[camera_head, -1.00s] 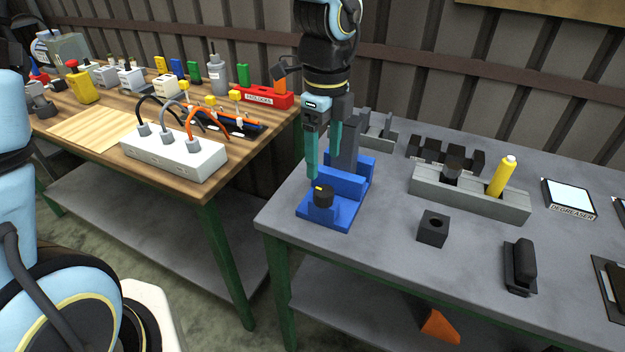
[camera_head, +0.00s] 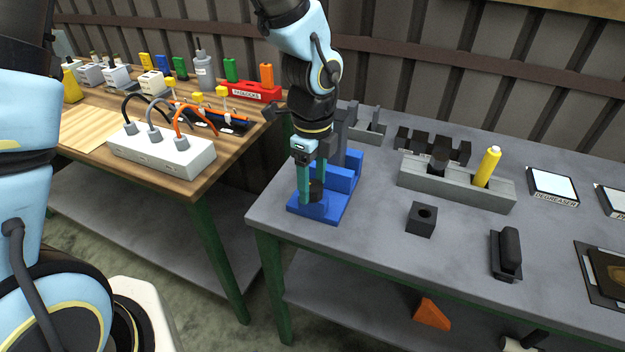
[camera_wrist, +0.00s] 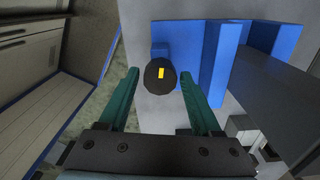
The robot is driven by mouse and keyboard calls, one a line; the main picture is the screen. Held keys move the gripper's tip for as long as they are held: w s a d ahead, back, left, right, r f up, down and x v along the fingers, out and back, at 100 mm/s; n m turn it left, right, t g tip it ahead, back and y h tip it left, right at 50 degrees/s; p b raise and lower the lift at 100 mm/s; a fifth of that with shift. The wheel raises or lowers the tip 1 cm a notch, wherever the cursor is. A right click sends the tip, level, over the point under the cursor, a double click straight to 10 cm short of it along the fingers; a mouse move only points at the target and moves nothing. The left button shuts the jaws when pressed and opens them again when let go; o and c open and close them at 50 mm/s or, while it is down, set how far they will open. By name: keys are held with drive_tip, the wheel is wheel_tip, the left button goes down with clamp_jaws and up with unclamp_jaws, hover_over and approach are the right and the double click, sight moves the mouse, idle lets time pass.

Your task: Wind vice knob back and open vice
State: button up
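The blue vice (camera_head: 349,178) stands at the left end of the grey table. Its round black knob (camera_head: 316,190) with a yellow mark is at the vice's front end; it also shows in the wrist view (camera_wrist: 154,78). My gripper (camera_head: 311,188) points down at the knob with its two green fingers apart. In the wrist view my gripper (camera_wrist: 158,76) has the knob between its fingertips, with a gap seen on each side. In the wrist view the blue jaws (camera_wrist: 226,62) lie right of the knob. A dark grey upright block beside the vice is partly hidden by my arm.
A grey holder (camera_head: 410,178) with a yellow bottle (camera_head: 487,165) stands to the right. A black cube with a hole (camera_head: 422,219) lies nearer the front edge. The wooden table with a white power strip (camera_head: 160,158) is at left, across a gap.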

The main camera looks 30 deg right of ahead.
clamp_jaws()
idle(0.3)
drive_tip(key=n+b, duration=0.1)
drive_tip(key=n, duration=0.2)
drive_tip(key=shift+n, duration=0.4)
drive_tip(key=n+b, duration=0.1)
drive_tip(key=n, duration=0.3)
drive_tip(key=shift+n, duration=0.3)
drive_tip(key=n+b, duration=0.1)
drive_tip(key=n, duration=0.3)
drive_tip(key=shift+b, duration=0.4)
drive_tip(key=shift+a+n+b, duration=0.1)
drive_tip(key=shift+n+b, duration=0.3)
drive_tip(key=shift+n, duration=1.8)
